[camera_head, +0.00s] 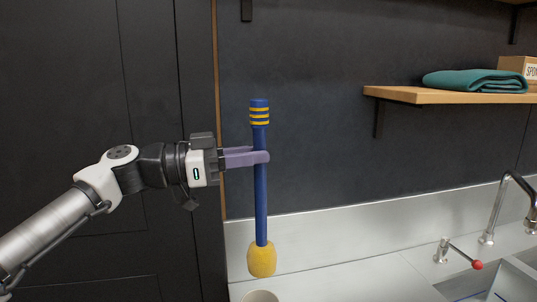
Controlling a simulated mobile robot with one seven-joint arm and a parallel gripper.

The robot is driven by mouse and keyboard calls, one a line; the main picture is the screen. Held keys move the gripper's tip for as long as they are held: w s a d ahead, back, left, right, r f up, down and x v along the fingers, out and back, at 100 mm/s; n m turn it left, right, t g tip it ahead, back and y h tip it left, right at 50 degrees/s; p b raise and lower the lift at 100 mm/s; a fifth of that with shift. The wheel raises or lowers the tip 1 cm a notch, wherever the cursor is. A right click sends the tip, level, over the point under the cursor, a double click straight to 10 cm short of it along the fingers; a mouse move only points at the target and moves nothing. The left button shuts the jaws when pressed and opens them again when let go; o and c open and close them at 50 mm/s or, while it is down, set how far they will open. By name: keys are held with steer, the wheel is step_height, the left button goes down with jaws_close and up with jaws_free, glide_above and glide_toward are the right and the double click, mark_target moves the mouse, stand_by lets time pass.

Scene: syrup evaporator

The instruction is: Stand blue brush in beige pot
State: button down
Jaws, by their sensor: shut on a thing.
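The blue brush (261,205) has a long blue handle with yellow bands at its top and a yellow head (262,259) at its lower end. My gripper (262,157) is shut on the upper part of the handle. It holds the brush nearly upright, head down, in the air. A beige rim (260,296), likely the beige pot, shows at the bottom edge of the picture, just below the brush head. Most of it is cut off. The head appears apart from the rim; the distance in depth is hard to tell.
A pale metal counter (350,284) spreads to the right, with a bare stretch beside the rim. A tap (510,195), a red-tipped lever (460,256) and a sink stand at the right. A wooden shelf (450,96) holds a folded teal towel (475,81) and a box (520,67).

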steer(key=f, duration=0.1)
steer(key=b, duration=0.6)
glide_above(251, 246)
step_height(251, 246, down, 6)
steer(key=shift+f+b, duration=1.95)
steer(key=shift+f, duration=2.5)
steer(key=c, duration=1.2)
jaws_free()
steer(key=b+v, duration=0.2)
steer(key=v, duration=1.1)
steer(key=shift+s+a+b, duration=0.1)
steer(key=shift+a+b, duration=0.25)
steer(key=shift+a, duration=0.05)
